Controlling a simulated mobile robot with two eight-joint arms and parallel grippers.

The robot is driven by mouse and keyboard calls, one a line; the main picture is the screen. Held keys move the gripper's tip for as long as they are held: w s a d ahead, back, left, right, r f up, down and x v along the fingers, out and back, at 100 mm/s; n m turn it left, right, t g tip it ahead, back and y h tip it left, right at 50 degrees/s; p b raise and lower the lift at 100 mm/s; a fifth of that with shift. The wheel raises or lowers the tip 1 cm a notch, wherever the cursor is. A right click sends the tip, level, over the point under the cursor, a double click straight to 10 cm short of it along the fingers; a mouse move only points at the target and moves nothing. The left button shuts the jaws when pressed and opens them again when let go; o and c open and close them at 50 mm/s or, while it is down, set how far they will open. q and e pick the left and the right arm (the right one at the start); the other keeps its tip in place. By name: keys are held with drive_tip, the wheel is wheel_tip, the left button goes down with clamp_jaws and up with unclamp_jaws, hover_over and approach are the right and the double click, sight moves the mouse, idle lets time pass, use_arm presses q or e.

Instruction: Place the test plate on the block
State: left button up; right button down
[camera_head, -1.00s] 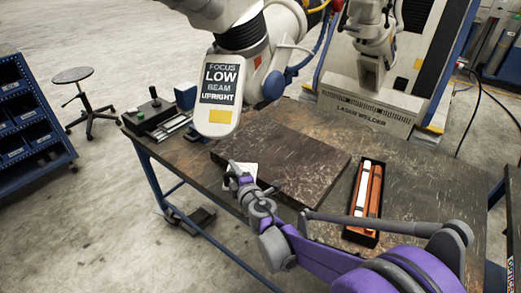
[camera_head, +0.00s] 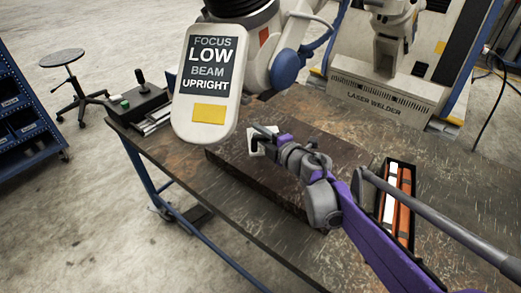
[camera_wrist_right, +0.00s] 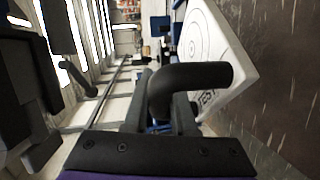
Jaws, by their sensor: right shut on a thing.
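The test plate (camera_head: 255,146) is a small white plate, partly hidden by my right gripper (camera_head: 265,136). In the right wrist view, the plate (camera_wrist_right: 216,42) shows printed rings and the letters TEST, and stands edge-on beside the dark block surface (camera_wrist_right: 285,75). My right gripper (camera_wrist_right: 185,95) is shut on the plate. In the head view, the block (camera_head: 330,150) is a wide, dark, scratched slab on the bench, and the plate is over its left part. I cannot tell whether plate and block touch. My left gripper is not in view.
A large white machine head with a "LOW" sign (camera_head: 210,75) hangs over the block's left back. A black tray with orange and white bars (camera_head: 396,205) lies right of the block. A control box with a joystick (camera_head: 140,100) sits at the bench's left corner.

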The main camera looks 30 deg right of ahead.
sight(260, 148)
wheel_tip(260, 148, down, 6)
drive_tip(key=shift+r+b, duration=0.15)
drive_tip(key=shift+b, duration=0.5)
drive_tip(key=c, duration=0.7)
unclamp_jaws()
drive_tip(key=shift+c, duration=0.2)
drive_tip(key=shift+s+r, duration=0.1)
drive_tip(key=shift+r, duration=0.05)
drive_tip(key=s, duration=0.4)
drive_tip(key=s+d+r+p, duration=0.1)
drive_tip(key=s, duration=0.2)
drive_tip(key=s+p, duration=0.1)
drive_tip(key=s, duration=0.3)
drive_tip(key=shift+s+d+r, duration=0.15)
drive_tip(key=shift+s+r, duration=0.15)
drive_tip(key=shift+r, duration=0.1)
